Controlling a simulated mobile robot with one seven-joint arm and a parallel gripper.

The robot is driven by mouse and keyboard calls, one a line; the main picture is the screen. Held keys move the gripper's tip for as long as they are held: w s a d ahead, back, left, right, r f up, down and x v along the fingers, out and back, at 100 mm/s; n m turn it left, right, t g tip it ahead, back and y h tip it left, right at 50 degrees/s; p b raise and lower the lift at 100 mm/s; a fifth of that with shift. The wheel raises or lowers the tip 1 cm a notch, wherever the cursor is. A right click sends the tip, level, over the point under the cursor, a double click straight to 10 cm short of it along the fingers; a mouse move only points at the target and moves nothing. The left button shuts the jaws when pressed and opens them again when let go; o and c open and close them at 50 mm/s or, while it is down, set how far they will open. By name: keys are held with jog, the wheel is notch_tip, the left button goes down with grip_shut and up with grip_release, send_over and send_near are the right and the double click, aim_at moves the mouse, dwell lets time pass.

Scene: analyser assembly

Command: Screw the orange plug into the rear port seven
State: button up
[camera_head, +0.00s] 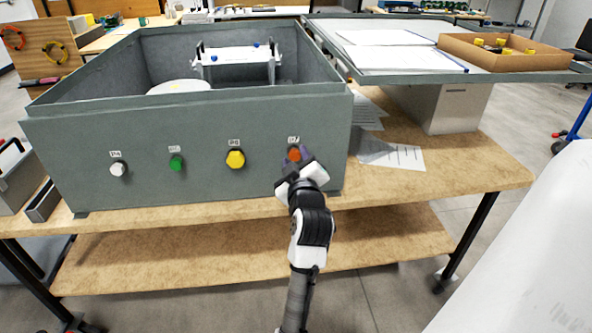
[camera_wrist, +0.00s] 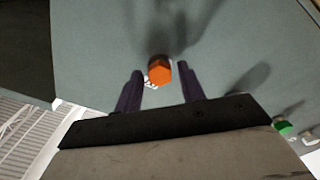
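The orange plug (camera_head: 294,155) sits at the rightmost port on the front face of the grey analyser box (camera_head: 200,185), under a small label. In the wrist view the orange plug (camera_wrist: 159,73) shows its six-sided head, standing against the grey panel. My gripper (camera_head: 294,158) is right at this plug. In the wrist view my gripper (camera_wrist: 160,69) has its two dark fingers apart, one on each side of the plug, with visible gaps. The fingers do not touch it. How deep the plug sits in its port cannot be told.
White (camera_head: 118,169), green (camera_head: 176,163) and yellow (camera_head: 235,158) plugs sit to the left on the same face. The open lid (camera_head: 400,76) carries papers and a cardboard tray (camera_head: 475,54) of yellow-topped parts. The wooden bench (camera_head: 450,182) has loose sheets at right.

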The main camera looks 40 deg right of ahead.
jog(key=n+b, duration=0.3)
jog(key=n, duration=0.3)
jog(key=shift+f, duration=0.2)
jog(key=n+b, duration=0.1)
jog(key=n, duration=0.1)
jog(key=shift+n+b, duration=0.35)
jog(key=shift+n, duration=0.05)
jog(key=shift+r+n, duration=0.2)
jog(key=shift+n, duration=0.4)
grip_shut()
jog(key=m+p, duration=0.1)
jog(key=m, duration=0.1)
jog(key=shift+r+m, duration=0.15)
jog(key=shift+m, duration=0.15)
jog(key=m+p, duration=0.2)
jog(key=m, duration=0.1)
jog(key=m+p, duration=0.1)
jog(key=m, duration=0.2)
jog(key=m+p, duration=0.2)
jog(key=m, duration=0.2)
jog(key=m+p, duration=0.1)
jog(key=m, duration=0.1)
jog(key=shift+m, duration=0.3)
jog(key=m+p, duration=0.2)
jog(key=m, duration=0.1)
jog(key=shift+m, duration=0.4)
jog(key=shift+f, duration=0.2)
